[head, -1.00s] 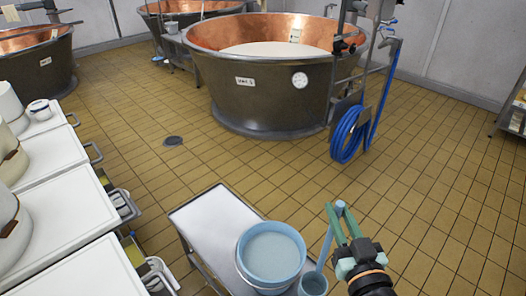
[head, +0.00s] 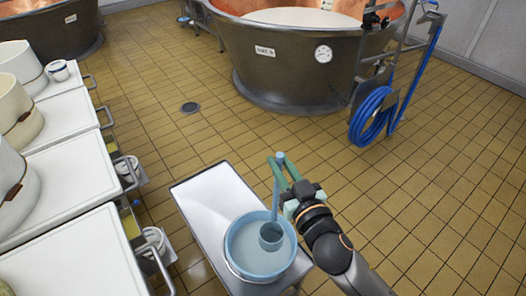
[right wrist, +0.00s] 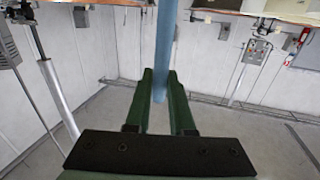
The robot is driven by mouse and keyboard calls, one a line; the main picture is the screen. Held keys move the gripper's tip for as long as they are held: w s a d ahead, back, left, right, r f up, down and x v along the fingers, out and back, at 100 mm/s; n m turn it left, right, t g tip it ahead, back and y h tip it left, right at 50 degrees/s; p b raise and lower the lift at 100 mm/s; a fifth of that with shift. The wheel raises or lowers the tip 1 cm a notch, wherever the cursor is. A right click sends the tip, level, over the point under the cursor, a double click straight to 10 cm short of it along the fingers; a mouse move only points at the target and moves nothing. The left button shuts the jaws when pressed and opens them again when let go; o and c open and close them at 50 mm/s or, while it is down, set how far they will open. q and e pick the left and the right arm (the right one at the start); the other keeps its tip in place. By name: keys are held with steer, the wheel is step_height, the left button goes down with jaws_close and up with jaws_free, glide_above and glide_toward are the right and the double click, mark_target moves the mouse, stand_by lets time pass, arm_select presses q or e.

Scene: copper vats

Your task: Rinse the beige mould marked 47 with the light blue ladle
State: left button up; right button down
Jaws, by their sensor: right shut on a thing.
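My right gripper (head: 285,178) is shut on the upper handle of the light blue ladle (head: 276,200). The handle is near upright and also shows between the green fingers in the right wrist view (right wrist: 163,50). The ladle's cup hangs within the rim of a light blue bucket (head: 231,262) of whitish liquid; I cannot tell whether it touches the liquid. Several pale beige moulds stand at the left edge, one nearest (head: 15,192), one in the middle (head: 20,110) and one farther (head: 20,62). No number 47 is readable on them. My left gripper is out of view.
The bucket stands on a small metal cart (head: 207,197) whose far part is bare. White-topped tables (head: 70,150) with side handles line the left. A copper vat (head: 290,65) and a coiled blue hose (head: 371,117) are behind. The tiled floor at right is clear.

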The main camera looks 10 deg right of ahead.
steer(key=w+a+n+y, duration=0.1)
steer(key=w+a+y, duration=0.1)
steer(key=w+a, duration=0.1)
steer(key=b, duration=0.9)
glide_above(274, 209)
steer(key=w+a, duration=0.2)
steer(key=w, duration=0.1)
step_height(274, 209, down, 10)
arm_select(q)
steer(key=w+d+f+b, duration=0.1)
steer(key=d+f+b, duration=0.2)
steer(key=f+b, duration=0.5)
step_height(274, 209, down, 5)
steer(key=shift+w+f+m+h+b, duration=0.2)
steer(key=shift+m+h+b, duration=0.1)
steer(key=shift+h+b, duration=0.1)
arm_select(e)
step_height(274, 209, down, 10)
steer(key=shift+a, duration=0.15)
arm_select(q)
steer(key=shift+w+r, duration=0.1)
